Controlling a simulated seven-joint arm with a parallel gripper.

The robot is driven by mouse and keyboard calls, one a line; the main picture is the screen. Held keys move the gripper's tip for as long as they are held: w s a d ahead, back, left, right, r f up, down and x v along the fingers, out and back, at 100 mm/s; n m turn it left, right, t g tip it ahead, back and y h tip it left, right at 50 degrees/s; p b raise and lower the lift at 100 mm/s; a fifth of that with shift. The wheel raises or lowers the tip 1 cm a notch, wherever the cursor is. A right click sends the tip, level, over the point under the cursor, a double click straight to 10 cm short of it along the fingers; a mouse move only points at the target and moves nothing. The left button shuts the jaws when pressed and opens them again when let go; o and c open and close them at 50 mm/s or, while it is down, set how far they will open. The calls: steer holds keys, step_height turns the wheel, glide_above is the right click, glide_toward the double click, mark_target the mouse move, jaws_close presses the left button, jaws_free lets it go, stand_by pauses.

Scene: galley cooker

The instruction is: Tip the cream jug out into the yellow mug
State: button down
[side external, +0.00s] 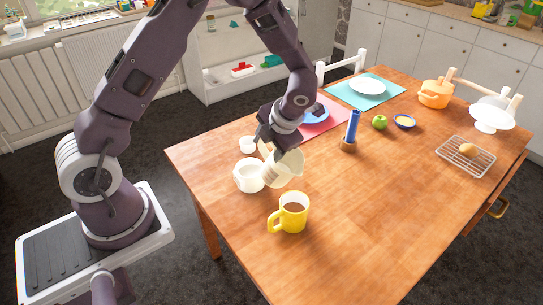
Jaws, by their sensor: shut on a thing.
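The cream jug (288,168) is in my gripper (273,148), tilted over and held above the table. My gripper is shut on it; the fingertips are partly hidden behind the arm and the jug. The yellow mug (291,216) stands upright on the table, below the jug in the picture and nearer the camera, with its handle to the left. Something brown shows inside the mug. The jug looks apart from the mug, and I see no stream between them.
A white pot (248,177) stands close left of the jug, with a small white cup (247,144) behind it. A blue cylinder on a brown base (348,145) stands to the right. The wooden table (370,220) is clear right of the mug.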

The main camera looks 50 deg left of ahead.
steer(key=shift+r+y, duration=0.4)
steer(key=shift+y, duration=0.2)
steer(key=shift+d+y, duration=0.15)
steer(key=shift+y, duration=0.35)
steer(key=shift+r+y, duration=0.15)
steer(key=shift+y, duration=0.55)
steer(key=shift+d+y, duration=0.3)
steer(key=shift+y, duration=0.3)
steer(key=shift+d+r+y, duration=0.1)
steer(key=shift+y, duration=0.5)
